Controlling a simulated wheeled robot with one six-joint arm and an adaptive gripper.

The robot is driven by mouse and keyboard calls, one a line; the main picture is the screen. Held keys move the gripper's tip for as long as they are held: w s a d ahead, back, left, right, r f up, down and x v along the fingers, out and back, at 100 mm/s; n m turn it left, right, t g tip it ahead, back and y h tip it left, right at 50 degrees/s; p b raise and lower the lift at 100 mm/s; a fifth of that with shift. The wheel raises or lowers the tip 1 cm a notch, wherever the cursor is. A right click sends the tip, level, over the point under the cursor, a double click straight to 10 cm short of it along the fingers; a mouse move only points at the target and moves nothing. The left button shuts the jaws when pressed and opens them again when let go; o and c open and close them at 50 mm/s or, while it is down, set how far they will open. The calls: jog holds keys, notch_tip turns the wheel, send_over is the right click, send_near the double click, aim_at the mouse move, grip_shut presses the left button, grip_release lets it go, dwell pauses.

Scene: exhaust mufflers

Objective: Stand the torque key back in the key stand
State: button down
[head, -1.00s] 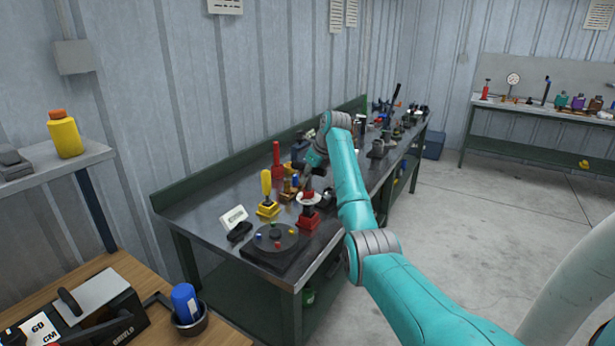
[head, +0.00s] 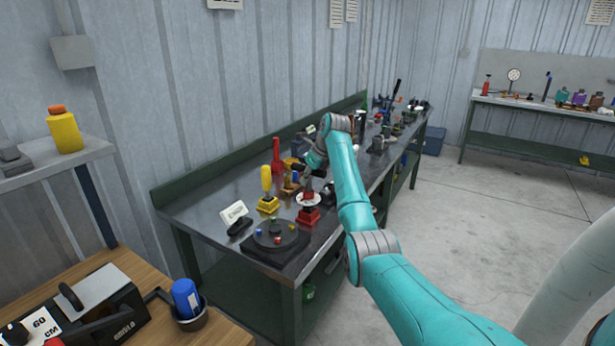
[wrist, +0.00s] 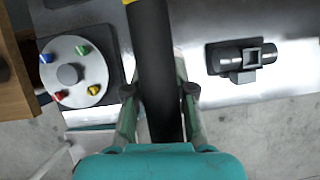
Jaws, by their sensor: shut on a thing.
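My gripper (wrist: 160,95) is shut on a long black bar, taken to be the torque key (wrist: 152,50). The bar runs from the top edge of the wrist view down between the two fingers. In the head view my gripper (head: 314,160) is over the long metal bench, and the held key is too small and crowded to make out surely. I cannot tell surely which fixture is the key stand. A black fixture with a square opening (wrist: 240,58) lies right of the key in the wrist view, apart from it.
A round plate with coloured knobs (head: 275,235) is at the bench's near end. A yellow-handled tool (head: 266,180), a red base with a white disc (head: 308,214) and a white card (head: 234,211) stand close by. A wooden table (head: 120,270) is nearer.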

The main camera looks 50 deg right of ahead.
jog(key=shift+f, duration=0.7)
jog(key=c, duration=0.9)
grip_release()
jog(key=v, duration=1.1)
jog(key=shift+s+r, duration=0.1)
jog(key=shift+r, duration=0.15)
jog(key=shift+s+r, duration=0.15)
jog(key=shift+r, duration=0.05)
